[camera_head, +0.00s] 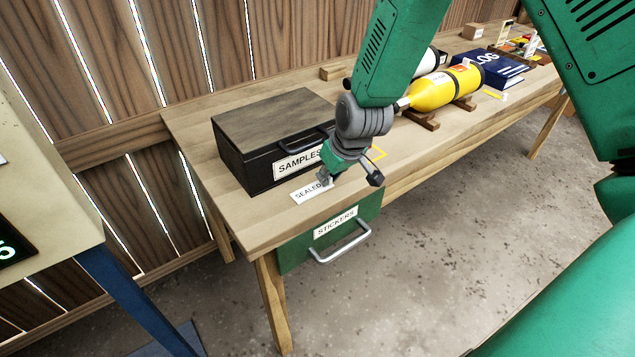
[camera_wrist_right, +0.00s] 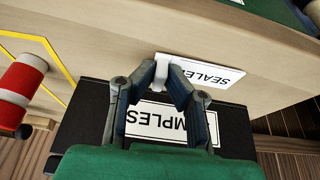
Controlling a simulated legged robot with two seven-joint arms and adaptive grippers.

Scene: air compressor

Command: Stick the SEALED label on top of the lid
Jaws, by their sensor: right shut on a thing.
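A black box marked SAMPLES (camera_head: 235,160) with a brown wooden lid (camera_head: 275,118) stands on the workbench, its lid closed. The white SEALED label (camera_head: 305,193) is just in front of the box. My right gripper (camera_head: 328,178) is shut on the label's edge; in the right wrist view the fingertips (camera_wrist_right: 176,72) pinch a white tab of the label (camera_wrist_right: 210,73). The label looks close above the bench top, but I cannot tell whether it touches it. The gripper hides part of the SAMPLES plate. My left gripper is not in view.
A green STICKERS drawer (camera_head: 330,240) with a metal handle is at the bench's front edge. A yellow cylinder (camera_head: 435,90) on wooden supports and a blue LOG book (camera_head: 488,67) lie farther right on the bench. A wooden plank wall stands behind.

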